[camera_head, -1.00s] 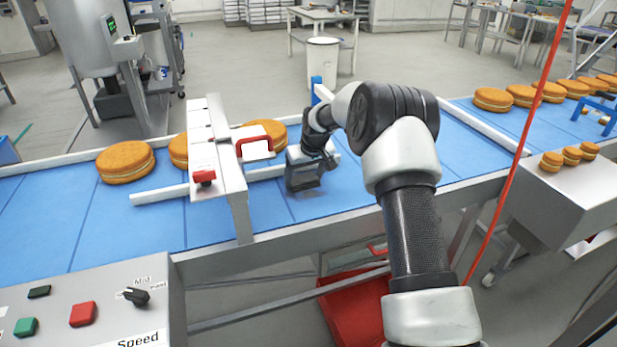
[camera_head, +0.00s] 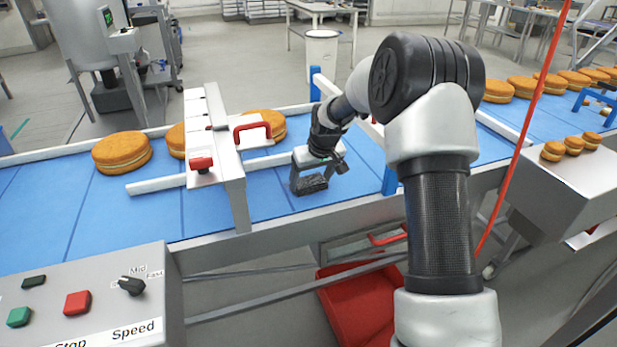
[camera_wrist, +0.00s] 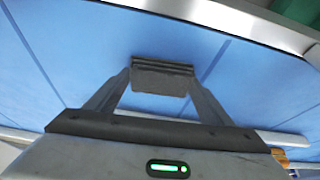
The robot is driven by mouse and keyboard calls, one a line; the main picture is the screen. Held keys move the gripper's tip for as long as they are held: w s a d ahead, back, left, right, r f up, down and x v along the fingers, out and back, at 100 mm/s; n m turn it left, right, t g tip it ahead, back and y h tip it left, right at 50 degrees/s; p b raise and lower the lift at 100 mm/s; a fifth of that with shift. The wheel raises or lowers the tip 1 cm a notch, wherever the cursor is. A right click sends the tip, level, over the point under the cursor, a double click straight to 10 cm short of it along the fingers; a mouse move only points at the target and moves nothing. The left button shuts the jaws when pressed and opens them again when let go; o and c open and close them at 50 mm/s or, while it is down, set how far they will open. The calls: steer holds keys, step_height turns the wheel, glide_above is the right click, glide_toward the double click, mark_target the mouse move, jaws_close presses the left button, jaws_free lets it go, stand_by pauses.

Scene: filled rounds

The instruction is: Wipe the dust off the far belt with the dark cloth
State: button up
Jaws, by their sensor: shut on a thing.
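The dark grey cloth (camera_head: 313,184) is a small folded pad between the fingers of my gripper (camera_head: 311,180), low over or on the blue belt (camera_head: 150,207). I cannot tell whether it touches. In the wrist view the cloth (camera_wrist: 162,79) is gripped between both fingertips (camera_wrist: 160,82), with blue belt (camera_wrist: 70,45) around it. The gripper is to the right of the white bridge across the belt, on the near side of the white divider rail. I cannot make out clear dust on the belt.
A white bridge (camera_head: 216,150) with red handles crosses the belt left of my gripper. Round filled cakes (camera_head: 122,152) sit behind the divider rail (camera_head: 158,184). A blue post (camera_head: 390,180) stands right of the gripper. A control box (camera_head: 90,295) is at front left; a red bin (camera_head: 360,305) is below.

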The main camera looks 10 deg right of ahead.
steer(key=shift+s+f, duration=0.1)
steer(key=shift+s, duration=0.2)
steer(key=shift+s+a, duration=0.15)
steer(key=shift+a, duration=0.75)
steer(key=shift+w+a+p, duration=0.2)
steer(key=shift+w+a, duration=0.05)
steer(key=shift+w, duration=0.95)
steer(key=shift+w+a+p, duration=0.15)
steer(key=shift+w+a, duration=0.05)
steer(key=shift+w, duration=1)
steer(key=shift+w+a+p, duration=0.2)
steer(key=shift+w+a, duration=0.05)
steer(key=shift+w, duration=0.95)
steer(key=shift+s+a, duration=0.2)
steer(key=shift+a, duration=0.85)
steer(key=shift+s+d+b, duration=0.25)
steer(key=shift+s+b, duration=0.45)
steer(key=shift+s, duration=0.85)
steer(key=shift+s+d+b, duration=0.2)
steer(key=shift+s+b, duration=0.5)
steer(key=shift+s, duration=0.8)
steer(key=shift+s+d, duration=0.25)
steer(key=shift+s, duration=0.35)
steer(key=shift+w+r+p, duration=0.1)
steer(key=shift+r+p, duration=1.55)
steer(key=shift+r, duration=1.4)
